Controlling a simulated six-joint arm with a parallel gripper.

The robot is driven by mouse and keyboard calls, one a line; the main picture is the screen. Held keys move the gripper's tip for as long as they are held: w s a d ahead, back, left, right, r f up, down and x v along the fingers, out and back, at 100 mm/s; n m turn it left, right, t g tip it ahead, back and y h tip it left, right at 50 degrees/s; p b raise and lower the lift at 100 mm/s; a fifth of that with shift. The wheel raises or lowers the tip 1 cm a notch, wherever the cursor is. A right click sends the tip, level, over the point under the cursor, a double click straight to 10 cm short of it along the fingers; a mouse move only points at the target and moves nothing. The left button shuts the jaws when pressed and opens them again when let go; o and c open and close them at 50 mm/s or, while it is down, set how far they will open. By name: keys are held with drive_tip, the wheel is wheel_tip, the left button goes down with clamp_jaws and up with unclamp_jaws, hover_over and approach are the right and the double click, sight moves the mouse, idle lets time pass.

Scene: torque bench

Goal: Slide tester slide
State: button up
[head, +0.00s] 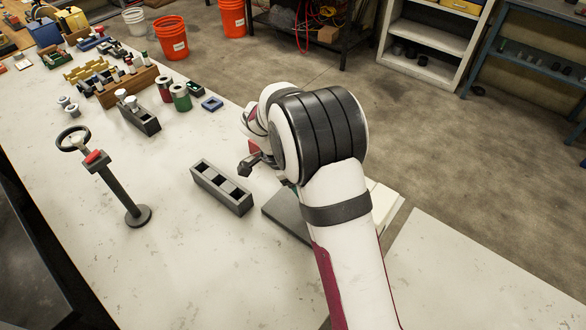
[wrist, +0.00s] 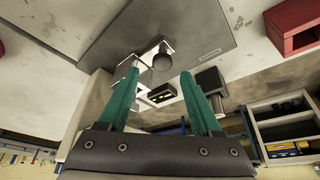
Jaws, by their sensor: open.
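In the wrist view, a grey plate (wrist: 200,30) carries a dark round knob (wrist: 163,60) on a pale metal part; this looks like the slide tester. In the head view, a dark grey plate (head: 284,213), probably the same one, lies beside my arm and is partly hidden by it. My gripper (wrist: 160,83) is open, its two teal fingers spread apart with nothing held between them. The knob shows just beyond the fingertips, between their lines; I cannot tell the distance. My arm hides most of the gripper in the head view.
A grey slotted block (head: 222,187) stands left of the plate. A stand with a black ring and red part (head: 94,157) is further left. A red box (wrist: 292,28) is near the plate.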

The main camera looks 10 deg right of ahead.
drive_tip(key=v, duration=1.2)
drive_tip(key=s+d+r+n+y, duration=0.1)
drive_tip(key=s+d+r+n, duration=0.1)
drive_tip(key=s, duration=0.4)
drive_tip(key=s+d+r+n+y, duration=0.1)
drive_tip(key=s+d+r+n, duration=0.15)
drive_tip(key=s, duration=0.25)
drive_tip(key=s+f+n+y, duration=0.1)
drive_tip(key=s+n, duration=0.3)
drive_tip(key=s, duration=0.5)
drive_tip(key=s+a+f+n+y, duration=0.1)
drive_tip(key=s+f+n+y, duration=0.1)
drive_tip(key=s, duration=0.7)
drive_tip(key=shift+s+f+n+y, duration=0.3)
drive_tip(key=shift+n+y, duration=0.3)
drive_tip(key=shift+n, duration=0.35)
